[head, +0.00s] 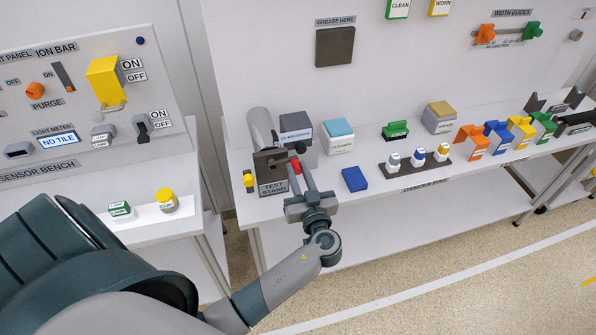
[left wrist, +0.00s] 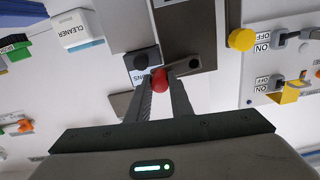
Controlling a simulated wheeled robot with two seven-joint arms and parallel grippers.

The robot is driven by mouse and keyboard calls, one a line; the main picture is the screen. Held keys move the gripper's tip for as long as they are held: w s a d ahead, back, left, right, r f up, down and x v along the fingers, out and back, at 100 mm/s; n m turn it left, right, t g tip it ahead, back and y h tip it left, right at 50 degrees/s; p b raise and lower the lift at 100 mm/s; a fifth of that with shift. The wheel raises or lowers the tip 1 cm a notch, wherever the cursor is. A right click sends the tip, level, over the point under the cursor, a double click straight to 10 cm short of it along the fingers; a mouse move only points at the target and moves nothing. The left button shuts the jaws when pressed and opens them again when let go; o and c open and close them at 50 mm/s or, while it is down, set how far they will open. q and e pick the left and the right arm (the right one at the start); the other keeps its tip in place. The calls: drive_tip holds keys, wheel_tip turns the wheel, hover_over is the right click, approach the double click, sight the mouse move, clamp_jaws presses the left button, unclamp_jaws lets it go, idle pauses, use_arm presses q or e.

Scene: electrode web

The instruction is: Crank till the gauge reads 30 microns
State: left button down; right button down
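The test stand (head: 270,187) is at the front left of the right-hand bench, with a grey cylinder (head: 262,128) behind its dark plate. Its crank has a red knob (head: 297,167), which also shows in the left wrist view (left wrist: 158,82). A dark crank arm (left wrist: 187,68) runs from the knob to a pivot. The grey gauge box (head: 297,128) beside the stand has a small display in microns; its number is too small to read surely. My left gripper (head: 295,170) has its fingertips on both sides of the red knob and appears closed on it. My right gripper is out of view.
A blue-topped cleaner box (head: 339,136), a blue block (head: 354,179) and a rack of small bottles (head: 417,164) stand right of the stand. A yellow-topped item (head: 249,181) is at its left. The sensor bench (head: 150,213) is further left, across a narrow gap.

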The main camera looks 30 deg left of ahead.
use_arm(q)
drive_tip(key=shift+f, duration=0.1)
drive_tip(key=shift+f+m+b, duration=0.35)
drive_tip(key=shift+m+b, duration=0.05)
drive_tip(key=shift+b, duration=0.55)
drive_tip(key=shift+s+a+f+m+b, duration=0.1)
drive_tip(key=shift+f+m+b, duration=0.4)
drive_tip(key=shift+m+b, duration=0.5)
drive_tip(key=shift+s+a+f+m+b, duration=0.1)
drive_tip(key=shift+f+m+b, duration=0.5)
drive_tip(key=shift+m, duration=0.75)
drive_tip(key=shift+s+a+f+m+b, duration=0.1)
drive_tip(key=shift+f+m+b, duration=0.35)
drive_tip(key=shift+m+b, duration=0.55)
drive_tip(key=shift+m, duration=0.25)
drive_tip(key=c, duration=1.6)
unclamp_jaws()
drive_tip(key=shift+o, duration=0.2)
